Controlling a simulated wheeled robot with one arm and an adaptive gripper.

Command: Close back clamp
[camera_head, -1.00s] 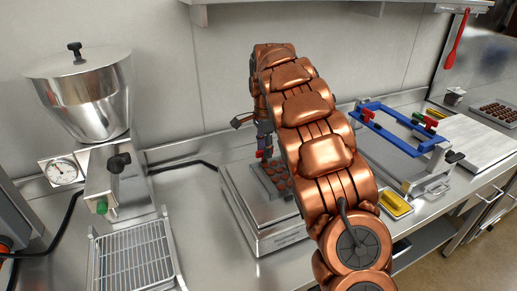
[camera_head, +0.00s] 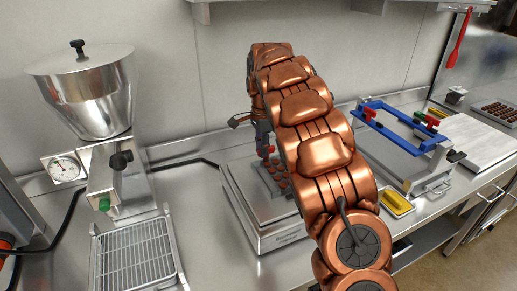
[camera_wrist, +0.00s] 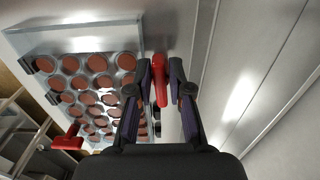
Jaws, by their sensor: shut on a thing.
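My gripper (camera_wrist: 159,68) is shut on this handle, with one dark finger on each side. A mould (camera_wrist: 92,92) with several rows of round brown chocolates lies to the left of the fingers. A second red clamp handle (camera_wrist: 68,142) is at the mould's lower left. In the head view the mould (camera_head: 273,180) sits on a steel plate, partly behind my copper arm, with the red handle (camera_head: 266,151) at its back.
A steel hopper machine (camera_head: 85,90) with a dial and a wire rack (camera_head: 135,255) stand at left. A wall (camera_head: 225,80) closes the back.

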